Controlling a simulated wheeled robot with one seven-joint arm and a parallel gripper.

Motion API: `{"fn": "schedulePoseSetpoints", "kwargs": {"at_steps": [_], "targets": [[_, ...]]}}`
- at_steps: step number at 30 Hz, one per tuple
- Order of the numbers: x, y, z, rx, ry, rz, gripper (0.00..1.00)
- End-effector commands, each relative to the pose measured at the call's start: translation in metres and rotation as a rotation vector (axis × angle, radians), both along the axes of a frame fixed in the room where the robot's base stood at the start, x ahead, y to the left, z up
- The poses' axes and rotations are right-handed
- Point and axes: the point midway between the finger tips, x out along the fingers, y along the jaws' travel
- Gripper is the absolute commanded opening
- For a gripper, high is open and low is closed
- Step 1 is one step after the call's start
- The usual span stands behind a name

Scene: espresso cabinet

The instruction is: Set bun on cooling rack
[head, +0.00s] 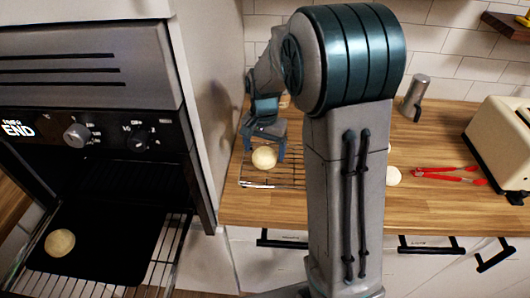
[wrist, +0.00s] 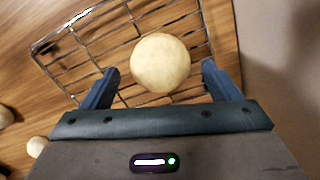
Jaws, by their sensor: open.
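A pale round bun (head: 264,158) rests on the wire cooling rack (head: 245,180) on the wooden counter. The bun also shows in the wrist view (wrist: 160,63), with the rack (wrist: 85,58) under it. My gripper (head: 263,150) is open around this bun. In the wrist view, my gripper (wrist: 159,72) has one finger on each side, with a visible gap between each finger and the bun. Another bun (head: 60,243) lies on the dark tray (head: 115,245) in the open oven at the left.
Another pale round item (head: 393,176) shows on the counter, partly hidden by my arm. The oven's tall side wall (head: 205,110) stands close left of the rack.

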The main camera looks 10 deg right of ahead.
Motion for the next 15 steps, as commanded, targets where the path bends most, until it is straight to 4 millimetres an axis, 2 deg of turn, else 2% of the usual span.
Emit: {"fn": "schedulePoseSetpoints", "kwargs": {"at_steps": [3,9,15], "targets": [[0.001,0.0,0.028,0.001,-0.008,0.0,0.83],[0.001,0.0,0.07,-0.001,-0.006,0.0,0.83],[0.0,0.0,0.094,0.0,-0.002,0.0,0.83]]}}
